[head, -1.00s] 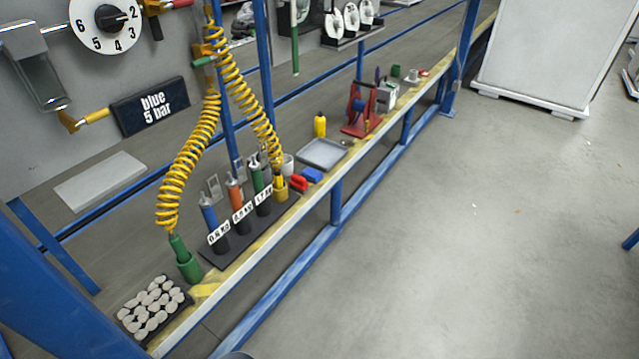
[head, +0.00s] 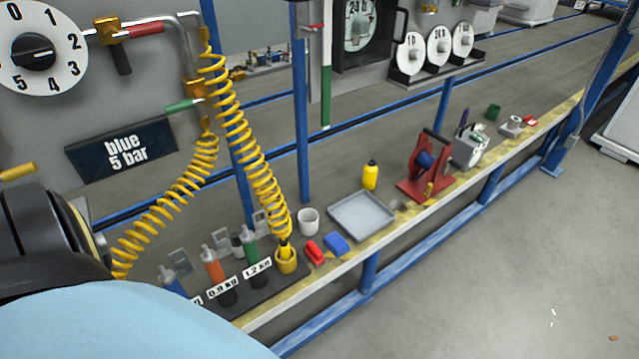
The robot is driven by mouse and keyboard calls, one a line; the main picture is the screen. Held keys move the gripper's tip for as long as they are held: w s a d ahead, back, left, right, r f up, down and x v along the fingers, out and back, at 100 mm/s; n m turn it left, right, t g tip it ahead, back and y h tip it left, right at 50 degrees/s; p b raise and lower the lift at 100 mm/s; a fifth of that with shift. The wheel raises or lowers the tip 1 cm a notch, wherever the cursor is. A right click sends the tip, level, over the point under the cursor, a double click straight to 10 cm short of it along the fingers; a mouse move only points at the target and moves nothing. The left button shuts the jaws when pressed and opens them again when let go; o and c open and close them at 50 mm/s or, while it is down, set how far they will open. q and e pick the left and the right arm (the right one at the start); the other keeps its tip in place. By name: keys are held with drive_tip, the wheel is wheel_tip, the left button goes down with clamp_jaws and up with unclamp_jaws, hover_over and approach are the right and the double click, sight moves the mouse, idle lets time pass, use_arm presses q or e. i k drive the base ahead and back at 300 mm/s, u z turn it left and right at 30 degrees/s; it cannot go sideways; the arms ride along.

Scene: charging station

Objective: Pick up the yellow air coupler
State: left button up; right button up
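The yellow air coupler (head: 284,248) hangs at the lower end of the right yellow coiled hose (head: 262,185). It stands upright in a yellow cup-like holder (head: 286,264) at the right end of the dark rack on the bench. A black and light blue part of my arm fills the lower left and hides the left end of the rack and the lower end of the other coiled hose (head: 165,205). Neither of my grippers shows, so I cannot see them relative to the coupler.
Blue, orange and green bottles (head: 249,248) stand left of the coupler. A blue post (head: 301,120) rises behind.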

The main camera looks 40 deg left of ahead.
sight(285, 248)
drive_tip(key=i, duration=0.6)
drive_tip(key=u, duration=2.45)
